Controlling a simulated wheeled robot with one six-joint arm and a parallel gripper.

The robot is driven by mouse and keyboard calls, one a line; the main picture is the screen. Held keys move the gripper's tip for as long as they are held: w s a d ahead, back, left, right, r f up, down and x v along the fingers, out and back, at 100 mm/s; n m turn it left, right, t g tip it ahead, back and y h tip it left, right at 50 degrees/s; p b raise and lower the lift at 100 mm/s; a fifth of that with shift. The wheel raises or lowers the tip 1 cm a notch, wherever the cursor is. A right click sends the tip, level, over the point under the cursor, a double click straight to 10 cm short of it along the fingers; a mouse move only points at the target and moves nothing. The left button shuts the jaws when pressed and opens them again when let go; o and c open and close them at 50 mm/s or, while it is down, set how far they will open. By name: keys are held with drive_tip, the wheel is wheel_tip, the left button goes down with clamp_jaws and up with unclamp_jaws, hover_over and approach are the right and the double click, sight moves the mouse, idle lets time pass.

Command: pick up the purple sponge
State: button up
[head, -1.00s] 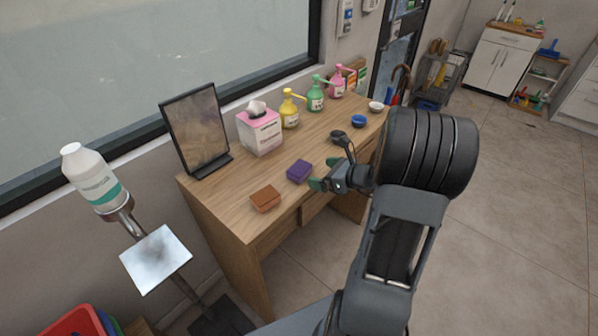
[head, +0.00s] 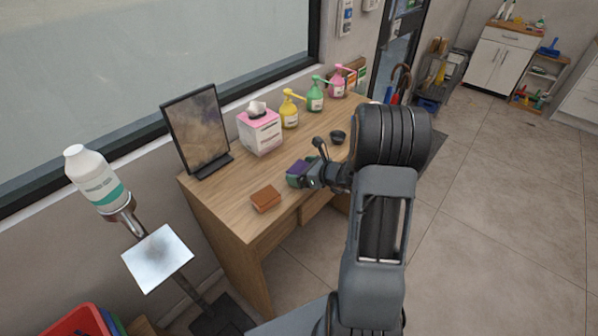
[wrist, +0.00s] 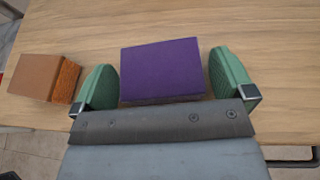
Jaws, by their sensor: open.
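The purple sponge (wrist: 162,70) lies on the wooden counter, between the two green fingers of my gripper (wrist: 162,88) in the wrist view. The left finger is close to the sponge's left side, and a small gap shows at the right finger. My gripper is open. In the head view my gripper (head: 299,177) is at the sponge (head: 301,166), hiding part of it.
A brown sponge (head: 266,199) lies to the left of the gripper; it also shows in the wrist view (wrist: 43,77). Behind are a pink tissue box (head: 260,133), a black-framed panel (head: 197,130) and yellow (head: 290,112), green (head: 315,97) and pink (head: 337,84) pump bottles. A dark bowl (head: 338,137) stands to the right.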

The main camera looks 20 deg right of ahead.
drive_tip(key=c, duration=0.8)
drive_tip(key=shift+r, duration=0.1)
